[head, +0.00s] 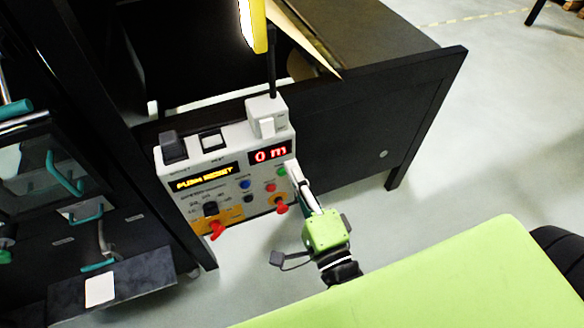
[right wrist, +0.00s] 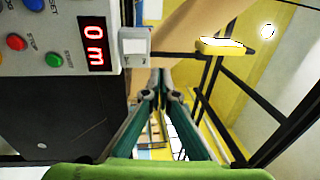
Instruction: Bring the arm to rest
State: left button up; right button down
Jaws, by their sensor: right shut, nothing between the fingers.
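My right gripper (head: 296,172) is at the right edge of the pale grey control panel (head: 222,172), in front of or close to its green button; contact cannot be told. In the right wrist view its teal fingers (right wrist: 163,84) come together at the tips with nothing between them. There the panel (right wrist: 68,12) is at upper left, beside the fingers. My left gripper is in neither view.
The panel has a red "0 m" display (head: 270,154), colored buttons and a red knob (head: 216,230). Behind it is a black-framed table (head: 400,105). A dark cabinet with teal handles (head: 62,175) is at left. Open floor (head: 480,110) is at right.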

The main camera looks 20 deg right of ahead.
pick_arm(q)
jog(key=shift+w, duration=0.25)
pick_arm(e)
jog(key=s+a+f+n+g+y, duration=0.1)
jog(key=s+f+n+g, duration=0.2)
jog(key=f, duration=1)
jog(key=s+a+f+n+g+b, duration=0.1)
jog(key=s+f+n+g, duration=0.2)
jog(key=f, duration=1)
jog(key=s+a+f+n+g+y, duration=0.1)
jog(key=f+n+g, duration=0.3)
jog(key=f, duration=0.9)
jog(key=s+d+f+n+g, duration=0.4)
jog(key=s+f+n, duration=0.2)
jog(key=s+f, duration=0.75)
pick_arm(q)
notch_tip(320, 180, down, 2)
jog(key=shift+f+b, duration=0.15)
jog(key=shift+b, duration=0.5)
pick_arm(e)
jog(key=s+d+f+n+g+h, duration=0.1)
jog(key=s+d+f+n+g, duration=0.1)
jog(key=s+d+f, duration=0.2)
jog(key=s+d+f+n+g+h, duration=0.1)
jog(key=s+d+f, duration=0.3)
jog(key=s, duration=0.5)
notch_tip(320, 180, down, 2)
jog(key=shift+s+n+g+h, duration=0.3)
jog(key=shift+n+g, duration=0.2)
jog(key=shift+g, duration=0.3)
